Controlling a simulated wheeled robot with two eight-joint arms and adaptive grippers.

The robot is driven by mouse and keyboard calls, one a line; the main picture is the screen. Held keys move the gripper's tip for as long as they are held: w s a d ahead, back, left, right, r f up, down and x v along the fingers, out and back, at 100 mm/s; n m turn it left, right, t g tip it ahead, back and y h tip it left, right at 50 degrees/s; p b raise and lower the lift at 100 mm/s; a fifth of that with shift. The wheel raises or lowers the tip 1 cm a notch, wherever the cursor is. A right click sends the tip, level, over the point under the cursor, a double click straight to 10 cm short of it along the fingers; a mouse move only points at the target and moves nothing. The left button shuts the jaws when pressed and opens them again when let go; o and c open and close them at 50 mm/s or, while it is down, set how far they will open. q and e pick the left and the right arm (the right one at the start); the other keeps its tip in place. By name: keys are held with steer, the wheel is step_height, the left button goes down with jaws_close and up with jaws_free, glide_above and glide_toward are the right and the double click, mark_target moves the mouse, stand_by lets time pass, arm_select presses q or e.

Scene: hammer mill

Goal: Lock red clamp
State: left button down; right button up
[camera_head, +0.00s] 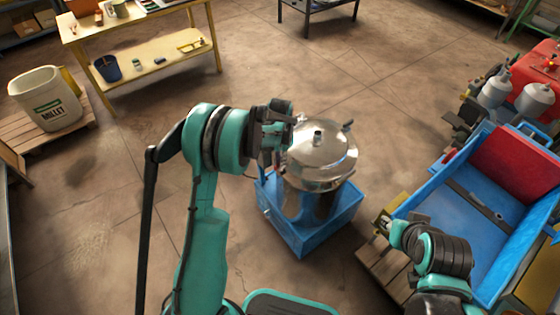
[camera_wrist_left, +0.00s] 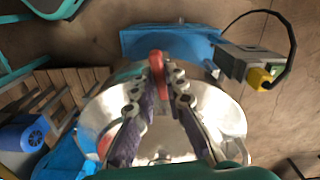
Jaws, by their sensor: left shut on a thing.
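The hammer mill is a shiny steel drum with a domed lid (camera_head: 322,150) on a blue square base (camera_head: 305,238). My left gripper (camera_head: 284,128) is at the upper left edge of the lid. In the left wrist view, the red clamp (camera_wrist_left: 157,64) stands at the drum's rim, between the fingertips of my left gripper (camera_wrist_left: 160,82), which is shut on it. In the head view the clamp is hidden behind the gripper. My right gripper is at the right, beside the blue trough; its fingers do not show clearly.
A blue trough (camera_head: 432,204) with a red panel (camera_head: 515,160) stands at the right. A wooden pallet (camera_head: 385,268) lies beside it. A white millet bin (camera_head: 48,98) and a yellow table (camera_head: 150,62) are at the upper left. The floor around the mill's left is clear.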

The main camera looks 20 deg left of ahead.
arm_select(q)
steer(key=shift+m, duration=1.1)
steer(key=c, duration=1.6)
jaws_free()
steer(key=shift+o, duration=0.2)
step_height(320, 180, up, 12)
